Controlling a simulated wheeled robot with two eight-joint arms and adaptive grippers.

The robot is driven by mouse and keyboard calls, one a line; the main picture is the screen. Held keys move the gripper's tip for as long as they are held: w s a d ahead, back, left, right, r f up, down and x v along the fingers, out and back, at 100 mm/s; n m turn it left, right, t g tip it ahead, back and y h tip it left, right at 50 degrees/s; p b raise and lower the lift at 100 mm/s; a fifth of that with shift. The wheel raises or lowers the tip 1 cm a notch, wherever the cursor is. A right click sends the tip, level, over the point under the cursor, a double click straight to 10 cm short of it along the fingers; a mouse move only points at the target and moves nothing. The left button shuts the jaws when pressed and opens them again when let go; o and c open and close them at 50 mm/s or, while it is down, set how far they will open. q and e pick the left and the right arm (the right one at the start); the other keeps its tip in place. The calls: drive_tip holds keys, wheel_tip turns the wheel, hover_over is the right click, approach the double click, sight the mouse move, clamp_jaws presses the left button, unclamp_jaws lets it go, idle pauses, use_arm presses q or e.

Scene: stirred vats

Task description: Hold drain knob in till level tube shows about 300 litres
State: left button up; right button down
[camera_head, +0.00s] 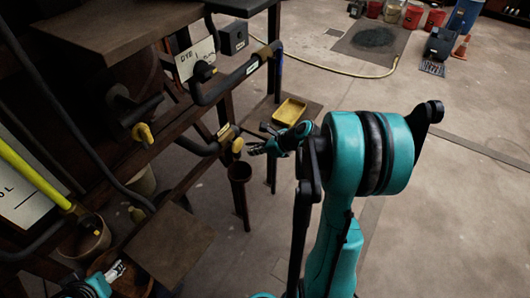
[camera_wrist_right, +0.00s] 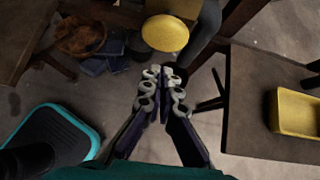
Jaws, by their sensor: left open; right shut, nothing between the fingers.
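A round yellow drain knob (camera_head: 238,145) sits at the end of a dark pipe on the rack; it also shows in the right wrist view (camera_wrist_right: 165,33). My right gripper (camera_head: 256,150) is shut and empty, its tips pointing at the knob. In the right wrist view the fingertips (camera_wrist_right: 165,76) appear just short of it, with a small gap. The level tube (camera_head: 35,174), showing yellow, slants along a pale scale plate (camera_head: 22,200) at the left; its reading is not legible. My left gripper (camera_head: 112,274) is open and empty at the lower left.
Another yellow knob (camera_head: 143,132) is on a pipe further left. A yellow tray (camera_head: 290,111) lies on a low dark stand. A dark panel (camera_head: 172,245) is below the pipes. Buckets (camera_head: 413,14) and a cone (camera_head: 462,46) stand far back. The floor at right is clear.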

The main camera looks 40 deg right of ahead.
sight(240, 145)
drive_tip(key=shift+w+a+r, duration=0.15)
drive_tip(key=shift+w+a, duration=0.2)
drive_tip(key=shift+w, duration=0.3)
drive_tip(key=shift+w+a+r, duration=0.1)
drive_tip(key=shift+w+a, duration=0.2)
drive_tip(key=shift+w, duration=0.35)
drive_tip(key=shift+w+a, duration=0.35)
drive_tip(key=shift+w, duration=0.5)
